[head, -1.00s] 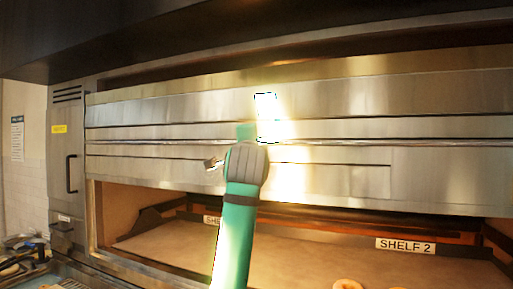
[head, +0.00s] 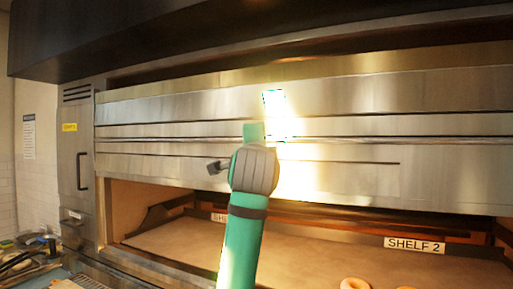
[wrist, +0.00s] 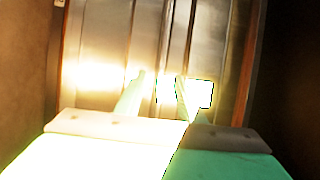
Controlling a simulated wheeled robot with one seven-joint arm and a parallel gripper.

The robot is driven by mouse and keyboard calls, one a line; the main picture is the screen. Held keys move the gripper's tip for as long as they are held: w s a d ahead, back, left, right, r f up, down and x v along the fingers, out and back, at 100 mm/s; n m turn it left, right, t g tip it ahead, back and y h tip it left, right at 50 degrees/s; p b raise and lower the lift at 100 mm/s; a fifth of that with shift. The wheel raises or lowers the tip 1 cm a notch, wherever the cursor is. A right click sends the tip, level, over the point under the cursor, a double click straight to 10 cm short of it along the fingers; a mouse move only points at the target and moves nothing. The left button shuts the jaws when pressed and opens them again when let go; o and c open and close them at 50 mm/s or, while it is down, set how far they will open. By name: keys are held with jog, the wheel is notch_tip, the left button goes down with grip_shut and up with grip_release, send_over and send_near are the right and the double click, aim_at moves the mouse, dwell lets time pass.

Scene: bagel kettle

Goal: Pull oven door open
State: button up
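The oven door (head: 350,165) is a wide steel front panel with long horizontal rails, above an open lower compartment. It fills the middle of the wrist view (wrist: 105,40), turned on its side. My gripper (wrist: 159,92) reaches toward the panel with its two green fingers apart and steel visible between them. I cannot tell whether the fingers touch a rail, because bright glare washes out that area. In the head view, my arm's grey joint hides most of the gripper; only a green part (head: 253,132) shows above it, in front of the panel.
A lower shelf (head: 300,258) labelled SHELF 2 holds bagels (head: 355,284) at the bottom right. A side cabinet with a black handle (head: 82,171) stands at the left. Cluttered items (head: 30,250) lie at the lower left. A dark hood (head: 150,40) hangs above.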

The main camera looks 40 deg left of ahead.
jog(key=v, duration=0.6)
jog(key=shift+f, duration=0.1)
dwell(0.5)
